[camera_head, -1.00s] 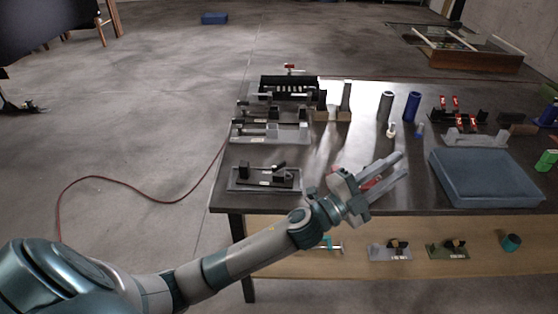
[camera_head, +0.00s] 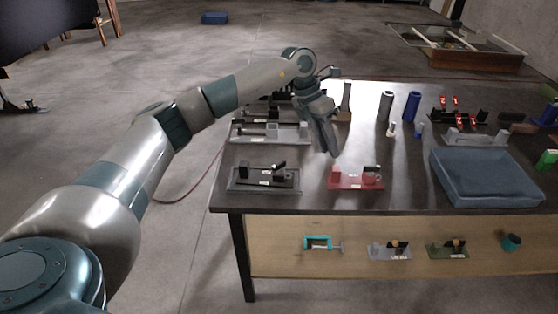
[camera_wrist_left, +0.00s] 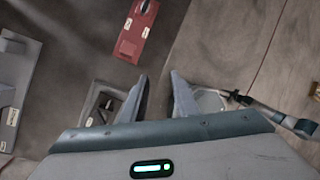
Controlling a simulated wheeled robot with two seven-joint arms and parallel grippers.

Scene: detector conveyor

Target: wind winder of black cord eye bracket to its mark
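A black bracket (camera_head: 265,180) on a dark base plate with a white label lies at the front left of the table; I take it for the cord eye bracket. A small dark rod or handle sits on top of it; its mark is too small to make out. My left gripper (camera_head: 331,153) points down above the table, right of and behind this bracket, apart from it. In the left wrist view its fingers (camera_wrist_left: 158,78) are spread with nothing between them. A dark bracket (camera_wrist_left: 103,103) shows partly behind one finger. My right gripper is out of view.
A red bracket (camera_head: 357,179) lies just right of the black one. A grey bracket (camera_head: 252,133) is behind it. A blue tray (camera_head: 487,180) fills the table's right part. Several brackets and a teal clamp (camera_head: 322,243) are on the lower shelf.

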